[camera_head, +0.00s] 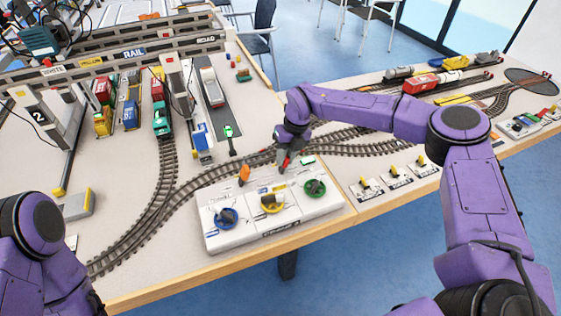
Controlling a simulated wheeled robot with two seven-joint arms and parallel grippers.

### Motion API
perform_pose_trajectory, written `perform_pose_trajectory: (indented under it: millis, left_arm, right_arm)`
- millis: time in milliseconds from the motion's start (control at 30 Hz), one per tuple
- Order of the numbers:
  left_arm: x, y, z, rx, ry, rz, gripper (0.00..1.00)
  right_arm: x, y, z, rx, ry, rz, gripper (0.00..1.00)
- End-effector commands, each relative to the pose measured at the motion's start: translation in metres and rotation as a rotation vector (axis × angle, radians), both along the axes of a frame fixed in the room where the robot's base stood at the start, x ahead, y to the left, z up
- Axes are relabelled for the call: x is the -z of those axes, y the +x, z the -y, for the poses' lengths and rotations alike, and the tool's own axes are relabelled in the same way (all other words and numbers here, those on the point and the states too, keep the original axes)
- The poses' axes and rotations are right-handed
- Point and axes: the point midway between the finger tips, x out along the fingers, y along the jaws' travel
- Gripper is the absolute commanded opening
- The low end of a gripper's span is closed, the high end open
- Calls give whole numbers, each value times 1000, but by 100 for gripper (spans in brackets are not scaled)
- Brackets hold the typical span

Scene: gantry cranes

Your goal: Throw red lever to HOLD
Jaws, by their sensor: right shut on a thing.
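A white control box (225,240) stands near the table's front edge, with blue (227,217), yellow (271,202) and green (315,187) round controls on top. Along its back edge are an orange lever (244,174), a small red lever (285,159) and a green piece (307,161). My right gripper (283,166) reaches down over the back edge and is shut on the red lever, which it partly hides. The labels beside the levers are too small to read. Of my left arm only upper parts show at the lower left; its gripper is out of view.
Curved railway track (160,205) runs close behind the box. Gantry cranes (135,55) with toy trucks (162,120) stand at the back left. Three small yellow-lever plates (395,175) lie to the right. A grey block (78,204) lies at the left.

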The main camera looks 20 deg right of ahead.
Motion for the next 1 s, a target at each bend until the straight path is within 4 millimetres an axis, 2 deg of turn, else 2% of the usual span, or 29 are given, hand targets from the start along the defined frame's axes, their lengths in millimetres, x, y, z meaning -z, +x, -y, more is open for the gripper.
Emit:
perform_pose_trajectory:
  millis: [100,333,933,967,1000]
  left_arm:
    - [12,0,0,0,0,0,43]
    - [22,0,0,0,0,0,43]
    - [25,0,0,0,0,0,43]
    - [25,0,0,0,0,0,43]
    - [25,0,0,0,0,0,43]
  right_arm:
    - [6,0,6,2,70,-1,0]
    - [6,1,11,2,162,-5,0]
    - [5,0,13,0,200,-8,0]
    - [5,0,13,-1,200,-9,28]
    - [5,0,13,-1,200,-9,41]
